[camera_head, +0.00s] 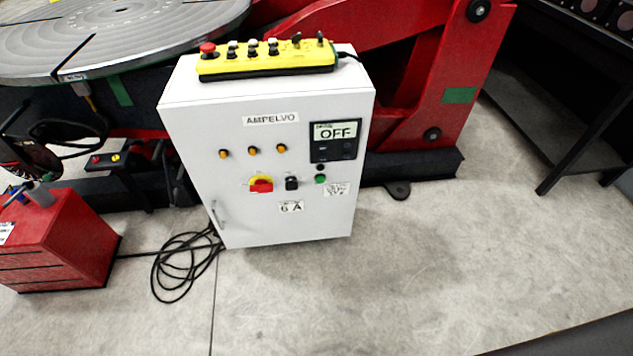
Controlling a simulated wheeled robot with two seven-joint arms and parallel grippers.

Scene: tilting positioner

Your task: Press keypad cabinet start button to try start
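The white cabinet (225,205) labelled AMPELVO stands upright on the floor in the middle of the head view. A green button (320,179) is on the right of its front, below a small black button (320,167). A dark panel (336,150) above shows OFF. A black switch (292,184) and a red rotary switch on a yellow plate (262,186) sit left of the green button. Three orange lamps (252,150) are in a row above. A yellow pendant with buttons (265,66) lies on top of the cabinet. Neither gripper is in view.
The red tilting positioner with a round grey table (110,30) stands behind the cabinet. A red tool chest (60,240) is at the left, with coiled black cable (180,265) on the floor beside the cabinet. A dark bench (560,90) is at right. The floor in front is clear.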

